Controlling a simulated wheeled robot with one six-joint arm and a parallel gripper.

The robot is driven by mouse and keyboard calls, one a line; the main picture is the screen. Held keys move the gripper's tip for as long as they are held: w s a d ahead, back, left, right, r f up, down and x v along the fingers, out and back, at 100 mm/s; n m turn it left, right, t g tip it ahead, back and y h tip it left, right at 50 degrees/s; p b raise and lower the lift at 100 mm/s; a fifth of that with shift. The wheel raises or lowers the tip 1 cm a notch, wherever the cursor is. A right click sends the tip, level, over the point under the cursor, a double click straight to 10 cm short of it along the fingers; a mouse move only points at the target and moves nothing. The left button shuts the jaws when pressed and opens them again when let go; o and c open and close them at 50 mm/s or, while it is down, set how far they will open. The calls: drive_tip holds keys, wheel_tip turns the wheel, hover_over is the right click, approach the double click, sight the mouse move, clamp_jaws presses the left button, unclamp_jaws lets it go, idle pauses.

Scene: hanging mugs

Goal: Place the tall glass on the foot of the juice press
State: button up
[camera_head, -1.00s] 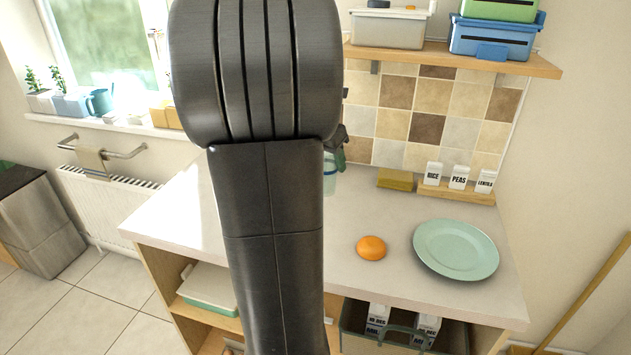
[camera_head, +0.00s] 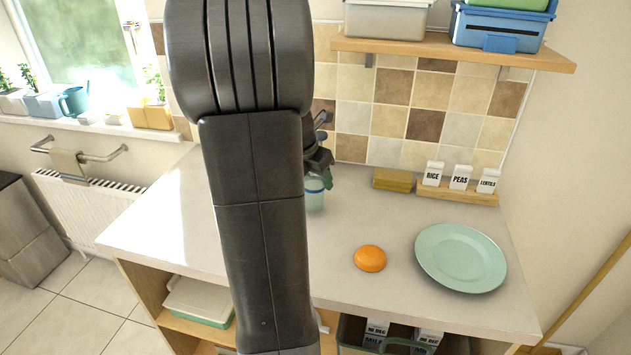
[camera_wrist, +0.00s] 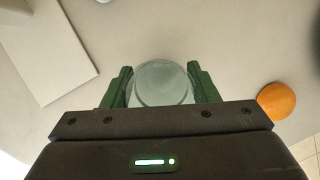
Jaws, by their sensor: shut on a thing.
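The tall glass, clear with a bluish tint, shows in the wrist view (camera_wrist: 161,84) between the two green fingers of my gripper (camera_wrist: 160,88), which is shut on it. My gripper (camera_head: 322,170) is partly hidden there behind my arm. I cannot tell whether the glass touches the counter. I cannot make out the juice press in the head view; my arm covers that part. A pale flat slab (camera_wrist: 42,48) lies left of the glass in the wrist view; I cannot tell if it is the press's foot.
On the counter (camera_head: 400,215), an orange (camera_head: 370,258) and a green plate (camera_head: 461,258) stand right of the glass. A yellow sponge (camera_head: 393,180) and a rack of labelled boxes (camera_head: 459,180) stand at the back. A wooden shelf (camera_head: 450,52) hangs above. The counter's left part looks clear.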

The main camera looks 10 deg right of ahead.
drive_tip(key=shift+f, duration=0.55)
drive_tip(key=shift+f, duration=0.15)
drive_tip(key=o, duration=1.2)
